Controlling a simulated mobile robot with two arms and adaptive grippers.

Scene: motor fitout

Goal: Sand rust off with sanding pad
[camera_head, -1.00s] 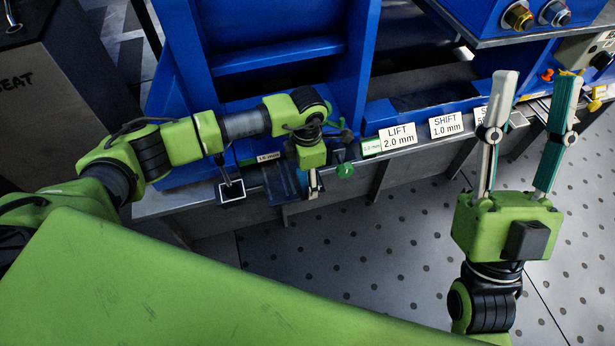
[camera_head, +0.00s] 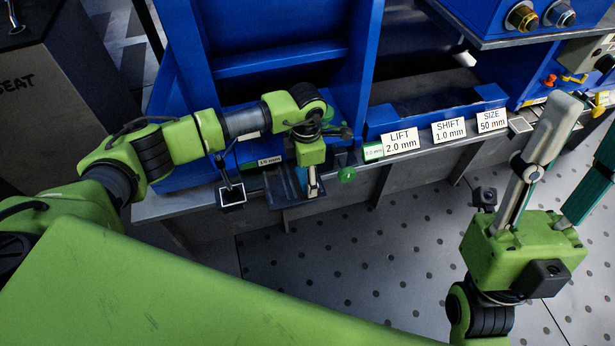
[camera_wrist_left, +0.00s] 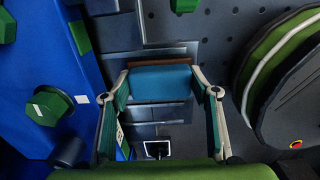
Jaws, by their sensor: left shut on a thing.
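The sanding pad (camera_wrist_left: 160,82), a blue block with a brown edge, sits between the fingers of my left gripper (camera_wrist_left: 160,97) in the left wrist view. That gripper is shut on it. In the head view my left gripper (camera_head: 312,190) hangs at the front edge of the grey bench, over a small dark tray; the pad cannot be made out there. My right gripper (camera_head: 570,160) is at the right, fingers spread and empty, its far finger partly cut off by the picture edge. I cannot make out any rust patch.
A green knob (camera_head: 346,174) is beside my left gripper. Perforated floor (camera_head: 350,255) lies open in front.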

